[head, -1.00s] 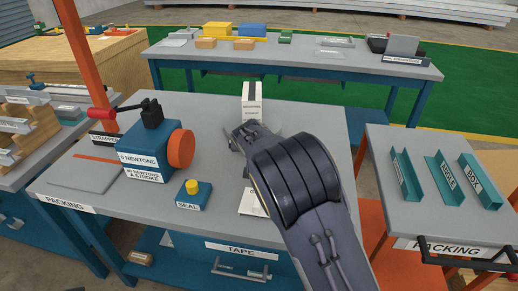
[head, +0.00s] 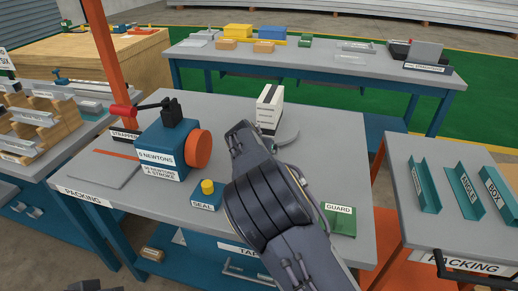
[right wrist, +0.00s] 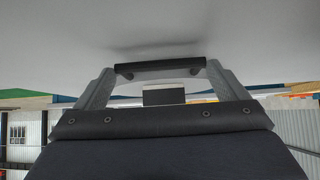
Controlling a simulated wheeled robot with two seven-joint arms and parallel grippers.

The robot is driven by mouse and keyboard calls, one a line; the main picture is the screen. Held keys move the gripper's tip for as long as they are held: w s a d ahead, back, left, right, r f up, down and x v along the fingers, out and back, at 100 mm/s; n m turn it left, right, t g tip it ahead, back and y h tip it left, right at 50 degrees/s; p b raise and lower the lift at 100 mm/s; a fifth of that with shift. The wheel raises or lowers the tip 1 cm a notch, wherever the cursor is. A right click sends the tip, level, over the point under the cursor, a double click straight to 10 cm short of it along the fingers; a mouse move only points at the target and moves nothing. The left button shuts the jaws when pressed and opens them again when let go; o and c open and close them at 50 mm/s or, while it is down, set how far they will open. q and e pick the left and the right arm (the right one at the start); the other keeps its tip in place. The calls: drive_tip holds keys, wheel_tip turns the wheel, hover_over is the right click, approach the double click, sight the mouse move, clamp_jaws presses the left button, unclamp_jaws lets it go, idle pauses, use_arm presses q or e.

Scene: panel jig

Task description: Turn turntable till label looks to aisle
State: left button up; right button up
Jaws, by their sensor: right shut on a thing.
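A dark shape at the bottom left edge may be my left gripper (head: 95,286).
The packing table (head: 225,92) also holds a blue strapper (head: 165,150) with a red-handled lever, a seal block (head: 207,195) and a green guard plate (head: 340,220). A side table (head: 420,235) with teal profiles stands right. The tabletop right of the turntable is clear.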

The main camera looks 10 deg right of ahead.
drive_tip(key=shift+s+f, duration=0.1)
drive_tip(key=shift+f, duration=0.15)
drive_tip(key=o, duration=1.1)
drive_tip(key=shift+c, duration=0.2)
drive_tip(key=shift+v, duration=3.85)
